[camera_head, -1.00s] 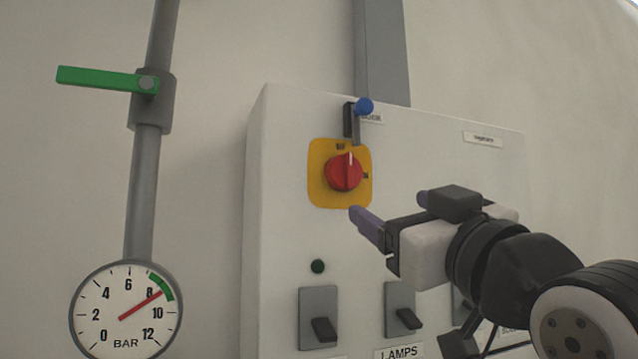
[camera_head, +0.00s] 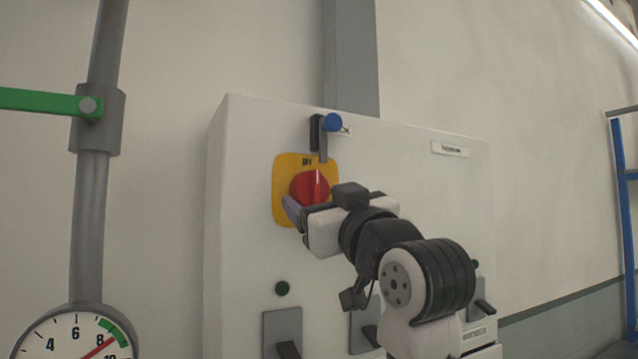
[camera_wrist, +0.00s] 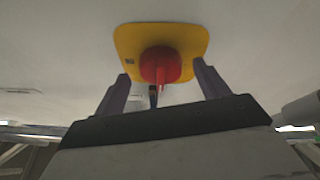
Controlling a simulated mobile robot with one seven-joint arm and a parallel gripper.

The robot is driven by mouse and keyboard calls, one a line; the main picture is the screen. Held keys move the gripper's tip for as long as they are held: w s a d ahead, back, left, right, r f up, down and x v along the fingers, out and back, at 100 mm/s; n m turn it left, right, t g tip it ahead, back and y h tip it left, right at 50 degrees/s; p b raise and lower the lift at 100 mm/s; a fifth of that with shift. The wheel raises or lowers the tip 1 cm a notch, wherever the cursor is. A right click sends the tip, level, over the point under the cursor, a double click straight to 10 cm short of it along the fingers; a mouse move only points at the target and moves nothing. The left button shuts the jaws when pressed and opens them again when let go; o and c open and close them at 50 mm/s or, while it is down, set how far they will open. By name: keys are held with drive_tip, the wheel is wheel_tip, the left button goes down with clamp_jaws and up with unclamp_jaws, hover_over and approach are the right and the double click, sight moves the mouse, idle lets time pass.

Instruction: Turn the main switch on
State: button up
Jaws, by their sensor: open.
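The main switch is a red rotary knob (camera_head: 310,187) on a yellow plate (camera_head: 282,170) on the front of a white cabinet. Its white pointer mark stands about upright, near the plate's top label. My gripper (camera_head: 308,203) is at the knob's lower right in the head view, hiding part of the plate. In the wrist view, the red knob (camera_wrist: 160,66) and yellow plate (camera_wrist: 190,38) are straight ahead, and my gripper's two purple fingers (camera_wrist: 164,84) are open with the knob between their tips. I cannot tell whether either finger touches it.
A pipe with a green handle (camera_head: 45,102) and a pressure gauge (camera_head: 75,335) stand left. A blue rack (camera_head: 622,190) is far right.

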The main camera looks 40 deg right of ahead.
drive_tip(key=shift+w+d+r, duration=0.1)
drive_tip(key=shift+w+r, duration=0.1)
drive_tip(key=shift+w, duration=0.35)
drive_tip(key=c, duration=1)
